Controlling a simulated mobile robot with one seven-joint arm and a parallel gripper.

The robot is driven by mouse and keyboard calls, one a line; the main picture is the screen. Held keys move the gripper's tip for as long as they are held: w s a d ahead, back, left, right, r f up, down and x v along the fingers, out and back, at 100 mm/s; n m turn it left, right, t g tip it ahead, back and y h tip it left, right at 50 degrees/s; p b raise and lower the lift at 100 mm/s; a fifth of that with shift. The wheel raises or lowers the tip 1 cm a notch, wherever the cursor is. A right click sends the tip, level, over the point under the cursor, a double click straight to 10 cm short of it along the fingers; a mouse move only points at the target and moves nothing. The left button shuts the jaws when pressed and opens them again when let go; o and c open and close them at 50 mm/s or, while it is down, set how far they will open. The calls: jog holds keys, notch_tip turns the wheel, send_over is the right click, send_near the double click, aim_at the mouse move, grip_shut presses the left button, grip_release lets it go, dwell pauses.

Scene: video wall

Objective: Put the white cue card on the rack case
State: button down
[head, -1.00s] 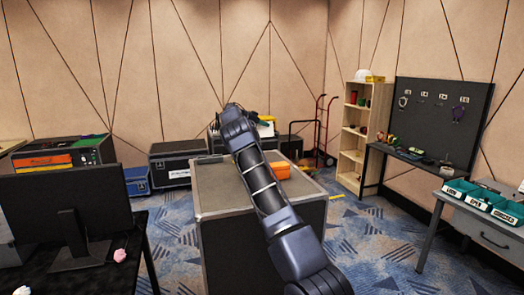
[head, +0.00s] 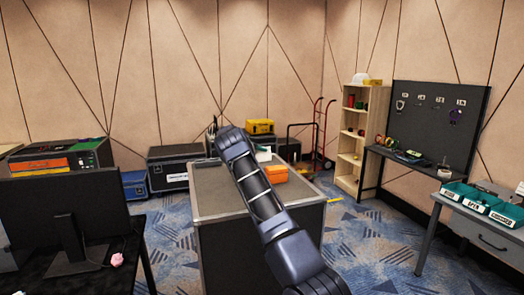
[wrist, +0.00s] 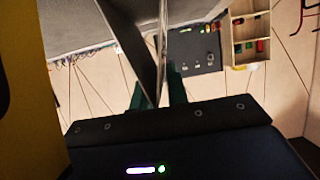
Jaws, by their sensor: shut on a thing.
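The rack case looks to be the large grey-topped case (head: 212,190) in the middle of the head view. My gripper (wrist: 156,92) is shut on the white cue card (wrist: 142,45), seen nearly edge-on as a thin pale panel between the dark green fingers in the wrist view. In the head view my arm hides most of the gripper. A small white patch (head: 264,155), apparently the card, shows right of my arm, over the far part of the case top. I cannot tell whether it touches the top.
An orange box (head: 275,174) sits on the case top close to the white patch. A yellow case (head: 260,127) stands behind. A yellow-orange surface (wrist: 25,100) fills the wrist view's left side.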

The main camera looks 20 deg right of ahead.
jog(key=c, duration=1.4)
grip_release()
jog(key=shift+o, duration=0.2)
